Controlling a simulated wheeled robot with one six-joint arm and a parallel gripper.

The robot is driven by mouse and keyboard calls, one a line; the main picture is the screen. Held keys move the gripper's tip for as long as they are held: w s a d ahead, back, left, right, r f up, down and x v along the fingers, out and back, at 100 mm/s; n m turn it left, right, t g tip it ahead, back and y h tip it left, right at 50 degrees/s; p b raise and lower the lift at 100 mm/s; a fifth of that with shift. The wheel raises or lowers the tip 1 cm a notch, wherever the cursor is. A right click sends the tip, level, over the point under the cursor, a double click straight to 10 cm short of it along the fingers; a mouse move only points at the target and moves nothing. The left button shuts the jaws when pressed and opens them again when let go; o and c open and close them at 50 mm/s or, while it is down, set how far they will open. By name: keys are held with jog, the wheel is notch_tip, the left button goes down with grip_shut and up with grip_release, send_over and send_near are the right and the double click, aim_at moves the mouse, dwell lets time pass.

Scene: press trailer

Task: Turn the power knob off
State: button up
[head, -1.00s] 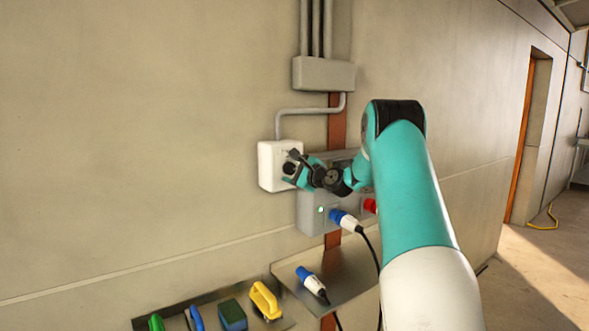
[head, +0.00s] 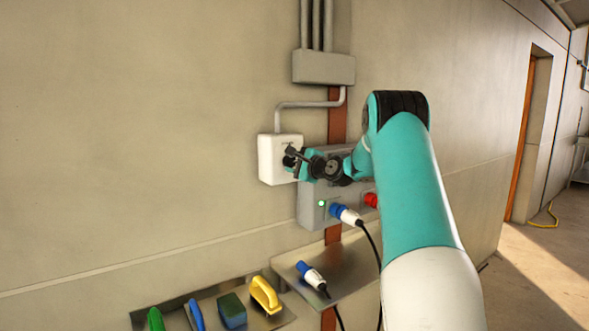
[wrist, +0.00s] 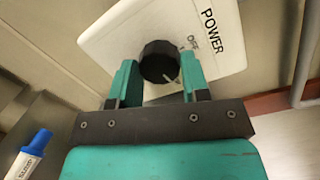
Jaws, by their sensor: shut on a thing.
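The black power knob (wrist: 157,58) sits on a white switch box (wrist: 100,42) marked POWER. In the wrist view the OFF mark (wrist: 193,42) is to the right of the knob, and a pale pointer line on the knob faces down and right, away from that mark. My gripper (wrist: 158,74) is shut on the knob, one teal finger on each side. In the head view the white box (head: 275,160) is on the wall, and my gripper (head: 294,160) reaches its front from the right, hiding much of the knob.
A grey socket box (head: 312,205) with a lit green lamp, a plugged blue connector (head: 345,214) and a red socket is just below my wrist. Wall to the left is clear.

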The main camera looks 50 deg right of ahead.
jog(key=n+b, duration=0.2)
jog(key=n, duration=0.1)
jog(key=n+b, duration=0.1)
jog(key=b, duration=0.1)
jog(key=shift+f+g, duration=0.25)
jog(key=shift+g, duration=0.05)
jog(key=n+b, duration=0.3)
jog(key=shift+n+b, duration=0.35)
jog(key=shift+n, duration=0.05)
jog(key=n+h+b, duration=0.1)
jog(key=n+b, duration=0.2)
jog(key=shift+a+n+g+b, duration=0.1)
jog(key=shift+n+g+b, duration=0.3)
jog(key=shift+r+n+h+b, duration=0.15)
jog(key=shift+n+h+b, duration=0.25)
jog(key=shift+n+b, duration=0.8)
jog(key=o, duration=0.9)
jog(key=shift+r, duration=0.1)
jog(key=shift+s, duration=0.1)
jog(key=b+v, duration=0.4)
jog(key=v, duration=1.3)
jog(key=shift+s+r+b, duration=0.1)
jog(key=shift+r+b, duration=0.05)
jog(key=shift+b, duration=0.15)
